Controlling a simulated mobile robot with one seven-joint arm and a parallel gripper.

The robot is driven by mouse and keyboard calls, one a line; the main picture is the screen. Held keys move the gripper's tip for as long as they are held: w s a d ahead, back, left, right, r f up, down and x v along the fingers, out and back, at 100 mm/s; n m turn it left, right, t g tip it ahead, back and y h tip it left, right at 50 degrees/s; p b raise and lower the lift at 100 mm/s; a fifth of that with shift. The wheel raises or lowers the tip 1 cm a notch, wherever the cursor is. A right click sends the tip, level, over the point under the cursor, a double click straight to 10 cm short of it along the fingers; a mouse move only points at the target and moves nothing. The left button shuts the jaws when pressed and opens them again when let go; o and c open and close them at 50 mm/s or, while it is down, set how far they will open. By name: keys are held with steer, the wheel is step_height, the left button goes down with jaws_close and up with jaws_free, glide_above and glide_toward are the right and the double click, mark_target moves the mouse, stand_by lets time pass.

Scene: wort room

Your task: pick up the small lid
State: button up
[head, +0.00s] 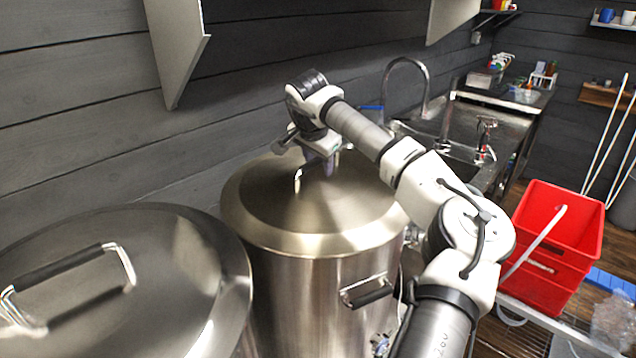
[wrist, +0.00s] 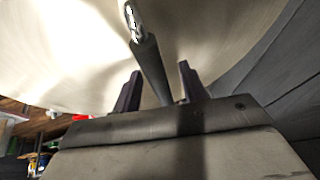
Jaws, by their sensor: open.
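The small lid (head: 345,212) is a round, shiny steel lid on the middle tank in the head view. It fills the upper part of the wrist view (wrist: 60,55). Its handle has a bright metal end (head: 298,180) and a dark grip bar (wrist: 148,60). My gripper (head: 322,165) is over this lid, pointing down. In the wrist view its two dark fingers (wrist: 160,82) are apart, with the handle bar running between them. Whether the fingers touch the bar cannot be told. My arm and gripper hide the far part of the handle in the head view.
A second steel tank with a larger-looking handled lid (head: 175,285) stands close at the left. A dark plank wall (head: 75,110) runs behind the tanks. A sink with a curved tap (head: 425,85) is beyond. Red crates (head: 560,225) stand at the right.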

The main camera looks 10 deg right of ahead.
jaws_close()
steer(key=shift+r, duration=0.1)
steer(key=shift+r, duration=0.1)
stand_by(0.3)
